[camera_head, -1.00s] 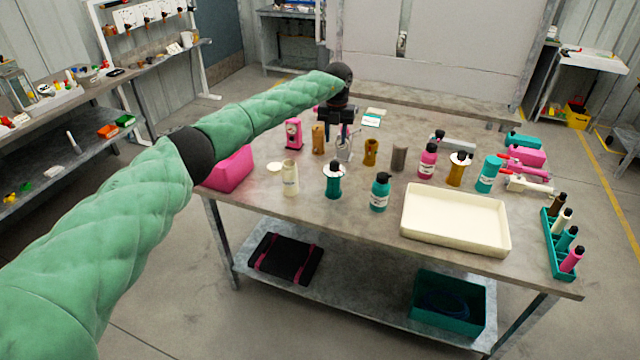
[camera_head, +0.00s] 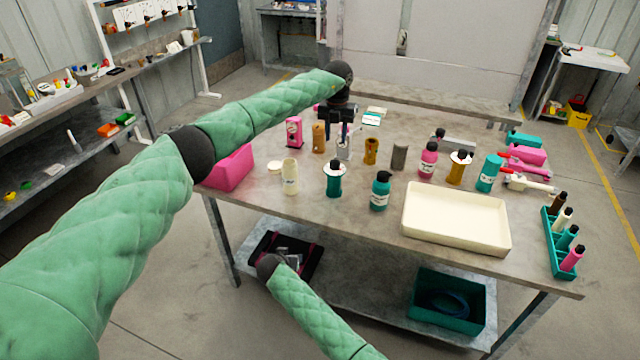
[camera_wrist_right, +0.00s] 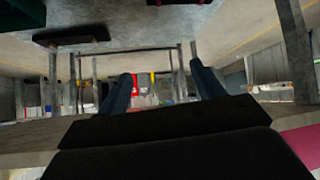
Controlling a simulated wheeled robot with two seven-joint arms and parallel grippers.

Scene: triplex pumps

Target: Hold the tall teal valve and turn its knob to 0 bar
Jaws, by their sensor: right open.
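The tall teal valve (camera_head: 334,181) stands upright on the table, with a white disc and a dark knob on top. My left gripper (camera_head: 338,128) is behind it, fingers apart and pointing down above a small grey-white item (camera_head: 344,149). It does not touch the valve. My right gripper (camera_head: 290,257) is low in front of the table, below the tabletop, well away from the valve. In the right wrist view its two fingers (camera_wrist_right: 162,90) are spread with nothing between them. The valve cannot be made out there.
A cream tray (camera_head: 456,242) lies at the table's front right. A teal bottle (camera_head: 380,193) and a cream bottle (camera_head: 290,178) flank the valve. A pink block (camera_head: 232,168) is at the left edge. The tabletop (camera_head: 270,215) is clear at the front left; its front edge is above my right gripper.

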